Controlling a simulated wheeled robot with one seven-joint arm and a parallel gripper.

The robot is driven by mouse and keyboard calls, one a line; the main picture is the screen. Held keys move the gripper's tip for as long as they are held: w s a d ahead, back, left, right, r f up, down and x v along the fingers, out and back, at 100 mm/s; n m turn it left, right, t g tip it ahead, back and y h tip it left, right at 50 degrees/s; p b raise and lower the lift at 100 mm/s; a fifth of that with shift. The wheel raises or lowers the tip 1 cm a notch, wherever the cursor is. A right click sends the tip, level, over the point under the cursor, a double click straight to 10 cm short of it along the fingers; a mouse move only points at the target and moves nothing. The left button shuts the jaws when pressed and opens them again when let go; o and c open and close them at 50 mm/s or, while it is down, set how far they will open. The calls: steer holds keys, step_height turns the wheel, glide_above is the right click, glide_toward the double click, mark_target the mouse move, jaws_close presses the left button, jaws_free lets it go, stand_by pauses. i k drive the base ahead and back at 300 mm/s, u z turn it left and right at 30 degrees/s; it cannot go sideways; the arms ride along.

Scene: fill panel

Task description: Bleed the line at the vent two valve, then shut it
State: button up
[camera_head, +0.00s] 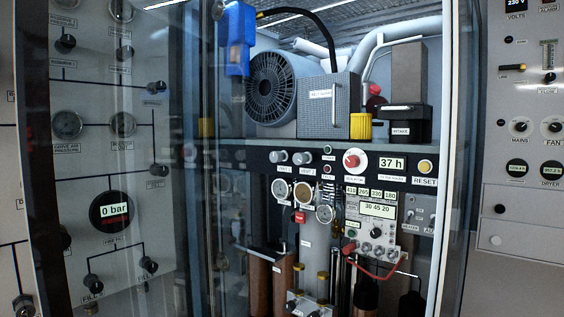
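Two pale round knobs, a left one (281,157) and a right one (301,158), sit on the dark strip below the machine shelf. The small label under the right knob seems to end in 2, but I cannot read it surely as vent two. Whether either valve is open cannot be told. Below them are round gauges, a left one (281,189), a middle one (304,193) and a lower one (325,213); their needles are too small to read. A digital display (115,210) on the left panel reads 0 bar. My gripper is not in view.
A glass door (185,120) stands at the left of the cabinet. A red-knobbed dial (352,160), an hour display (391,163) and a yellow reset button (425,167) share the strip. A red hose (375,272) hangs below. A blue object (236,35) is at the top.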

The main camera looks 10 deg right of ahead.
mark_target(298, 159)
steer(key=u, duration=0.95)
steer(key=i, duration=0.75)
steer(key=z, duration=1.7)
